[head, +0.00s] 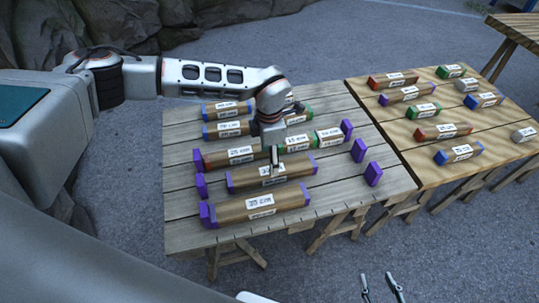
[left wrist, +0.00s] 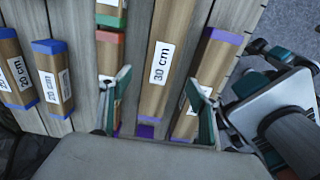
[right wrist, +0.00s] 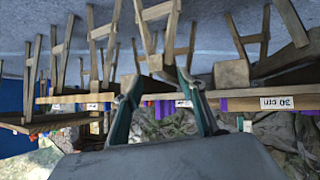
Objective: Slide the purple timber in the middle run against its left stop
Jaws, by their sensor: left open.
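The purple-ended timber (head: 240,182), labelled 30 cm in the left wrist view (left wrist: 163,60), lies in the middle run. A gap separates its left end from the purple left stop (head: 201,187). The right stop (head: 358,150) stands apart from its other end. My left gripper (head: 271,178) is over the middle of this timber. In the left wrist view its open fingers (left wrist: 163,100) straddle the timber's line; contact cannot be told. My right gripper (head: 381,286) is open and empty, away from the timbers, below and in front of the table.
The front run holds a longer purple-ended timber (head: 240,210) at its left stop. The back run holds red- and green-ended timbers (head: 222,158). Loose blue-ended timbers (head: 222,111) lie behind. A second table (head: 440,105) to the right carries several timbers.

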